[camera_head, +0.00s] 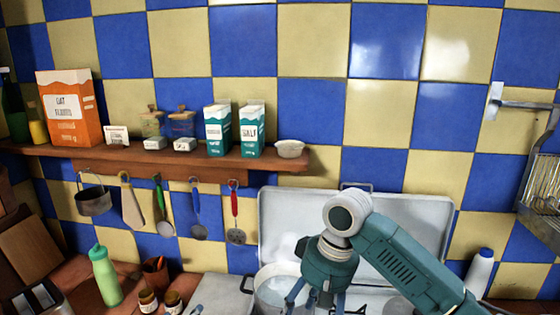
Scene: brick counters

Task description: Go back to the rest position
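My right arm comes in from the lower right, and its teal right gripper (316,298) points down over the stove area at the bottom centre. Its fingers look spread apart. Their tips are at or past the lower picture edge, and I see nothing held between them. A light metal pot (268,291) is just behind and left of the fingers; whether they touch it I cannot tell. My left gripper is not in view.
A raised pale stove lid (280,215) stands behind the arm. A wooden shelf (200,160) with boxes and jars runs along the tiled wall, with utensils hanging below. A green bottle (105,277) stands left, a white bottle (479,272) right. A wire rack (542,190) hangs far right.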

